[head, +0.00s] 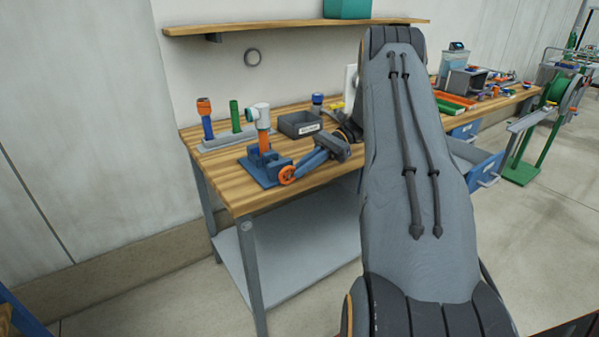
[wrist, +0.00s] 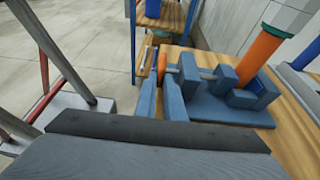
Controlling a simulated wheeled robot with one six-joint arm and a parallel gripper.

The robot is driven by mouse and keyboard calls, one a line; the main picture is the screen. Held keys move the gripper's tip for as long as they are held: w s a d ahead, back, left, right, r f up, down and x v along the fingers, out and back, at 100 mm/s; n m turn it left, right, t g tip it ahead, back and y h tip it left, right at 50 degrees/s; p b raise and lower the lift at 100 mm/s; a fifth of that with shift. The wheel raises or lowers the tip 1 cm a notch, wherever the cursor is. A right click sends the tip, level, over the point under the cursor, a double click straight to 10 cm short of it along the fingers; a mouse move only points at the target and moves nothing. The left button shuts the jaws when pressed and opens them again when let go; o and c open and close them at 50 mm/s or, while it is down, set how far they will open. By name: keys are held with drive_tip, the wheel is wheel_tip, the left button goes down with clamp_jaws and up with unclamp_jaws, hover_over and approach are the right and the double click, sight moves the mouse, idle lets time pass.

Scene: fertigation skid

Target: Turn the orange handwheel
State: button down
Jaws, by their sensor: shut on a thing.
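The orange handwheel (head: 287,175) sits at the front end of the screw of a blue vise (head: 258,178) near the bench's front edge. In the wrist view the handwheel (wrist: 162,58) shows edge-on, with the vise (wrist: 215,107) to its right. My gripper (head: 295,170) reaches in from the right, its blue fingers shut on the handwheel's rim. The fingertips (wrist: 158,76) also show in the wrist view, one on each side of the wheel. An orange pipe (head: 264,140) with a white fitting (head: 258,115) stands upright in the vise.
Behind the vise, a grey rack (head: 229,138) holds an orange-topped blue piece and a green tube. A dark bin (head: 300,124) stands behind my gripper. A wooden shelf (head: 290,26) hangs above. My arm hides part of the bench.

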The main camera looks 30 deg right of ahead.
drive_tip(key=shift+f+y, duration=0.25)
drive_tip(key=shift+y, duration=0.05)
drive_tip(key=c, duration=1.8)
unclamp_jaws()
drive_tip(key=shift+c, duration=0.2)
drive_tip(key=shift+d, duration=0.1)
drive_tip(key=b+v, duration=0.3)
drive_tip(key=v, duration=0.3)
drive_tip(key=shift+d, duration=0.35)
drive_tip(key=shift+d+r, duration=0.3)
drive_tip(key=shift+d, duration=0.15)
drive_tip(key=shift+c, duration=0.4)
